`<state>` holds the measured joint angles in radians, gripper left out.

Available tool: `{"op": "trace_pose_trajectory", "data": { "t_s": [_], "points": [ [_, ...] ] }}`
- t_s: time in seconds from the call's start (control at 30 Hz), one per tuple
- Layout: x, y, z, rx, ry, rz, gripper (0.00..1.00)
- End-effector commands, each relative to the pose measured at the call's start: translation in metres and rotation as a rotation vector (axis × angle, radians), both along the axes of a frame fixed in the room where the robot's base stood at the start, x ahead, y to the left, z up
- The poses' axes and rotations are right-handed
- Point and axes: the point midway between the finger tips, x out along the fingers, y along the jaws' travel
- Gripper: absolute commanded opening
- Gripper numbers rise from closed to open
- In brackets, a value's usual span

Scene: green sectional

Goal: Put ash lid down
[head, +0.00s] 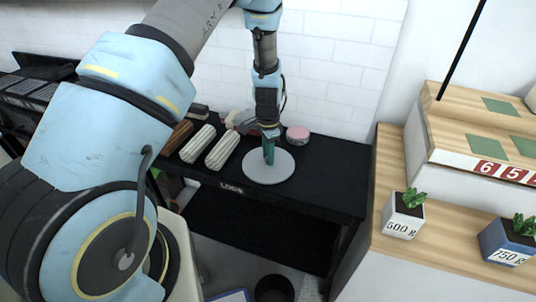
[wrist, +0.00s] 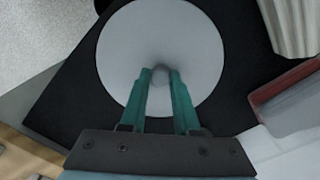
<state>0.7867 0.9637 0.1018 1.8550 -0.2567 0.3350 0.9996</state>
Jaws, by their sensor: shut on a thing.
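The ash lid is a round, pale grey disc (head: 268,167) over the front part of the black shelf top in the head view. In the wrist view the lid (wrist: 160,40) fills the upper middle, with a small round knob (wrist: 160,73) at its centre. My gripper (head: 268,152) points down onto the lid's middle. In the wrist view the green fingers of my gripper (wrist: 161,80) are shut on the knob. I cannot tell whether the lid touches the black top or hangs just above it.
The black shelf (head: 330,178) has free room right of the lid. Two ribbed cream blocks (head: 210,148) lie left of it, and a pink-topped round tin (head: 297,135) stands behind. A wooden stand with small potted plants (head: 404,215) is at the right. A white tiled wall is behind.

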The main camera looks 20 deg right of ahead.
Motion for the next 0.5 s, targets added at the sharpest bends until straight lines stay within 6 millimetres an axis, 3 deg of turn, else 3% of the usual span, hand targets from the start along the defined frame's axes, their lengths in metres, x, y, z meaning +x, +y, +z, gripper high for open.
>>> {"op": "trace_pose_trajectory", "data": {
  "t_s": [0.03,0.07,0.1,0.3,0.5],
  "points": [
    [0.0,0.0002,-0.0032,0.0,0.0,0.001,0.0],
    [0.0,0.0002,-0.003,0.0,0.0,0.001,0.31],
    [0.0,0.0001,-0.002,0.0,0.0,0.001,0.35],
    [0.0,0.0002,-0.0018,0.0,0.0,0.0,0.58],
    [0.0,0.0002,-0.0018,0.0,0.0,0.0,0.6]
  ]
}}
